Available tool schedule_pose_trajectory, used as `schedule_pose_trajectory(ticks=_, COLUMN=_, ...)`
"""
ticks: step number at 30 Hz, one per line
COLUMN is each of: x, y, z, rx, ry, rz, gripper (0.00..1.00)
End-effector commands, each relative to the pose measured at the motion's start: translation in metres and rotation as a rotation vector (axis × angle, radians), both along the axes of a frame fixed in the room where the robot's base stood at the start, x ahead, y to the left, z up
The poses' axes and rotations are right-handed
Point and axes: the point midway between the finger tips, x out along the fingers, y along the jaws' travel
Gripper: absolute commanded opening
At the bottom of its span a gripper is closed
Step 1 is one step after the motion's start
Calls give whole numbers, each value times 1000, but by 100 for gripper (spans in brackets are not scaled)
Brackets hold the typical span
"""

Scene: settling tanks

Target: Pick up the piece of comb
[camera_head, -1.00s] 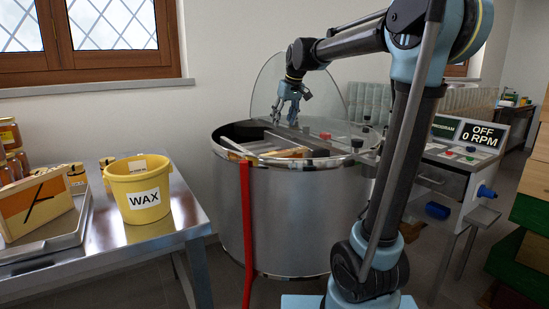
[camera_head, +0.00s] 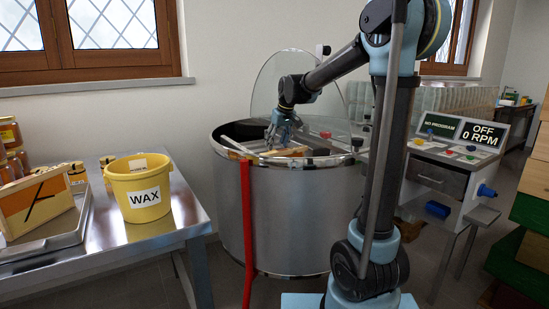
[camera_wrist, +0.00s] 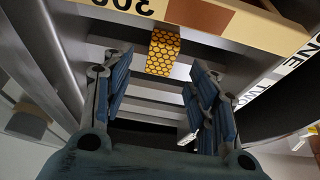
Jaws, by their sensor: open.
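The piece of comb (camera_wrist: 163,54) is a small yellow-orange block with a dark honeycomb pattern. In the wrist view it lies at the upper middle, against a pale wooden frame (camera_wrist: 130,12) and near grey metal bars. My gripper (camera_wrist: 160,82) is open, its blue-padded fingers on either side of the space in front of the comb. No finger visibly touches it. In the head view my gripper (camera_head: 283,133) points down into the open top of the steel drum (camera_head: 285,215). I cannot make out the comb in the head view.
The drum's rim and metal bars surround my gripper. A clear lid (camera_head: 277,80) stands raised behind. A yellow WAX bucket (camera_head: 140,195) stands on the steel table at left. The control panel (camera_head: 455,140) at right reads OFF, 0 RPM. A red post (camera_head: 246,225) stands before the drum.

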Motion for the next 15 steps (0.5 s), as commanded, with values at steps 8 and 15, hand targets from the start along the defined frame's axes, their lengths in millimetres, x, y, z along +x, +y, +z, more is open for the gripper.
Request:
schedule_pose_trajectory(ticks=8, x=10, y=6, z=-33, rx=0, ry=0, rz=0, gripper=53)
schedule_pose_trajectory(ticks=15, x=14, y=9, z=-46, rx=0, ry=0, rz=-1, gripper=53)
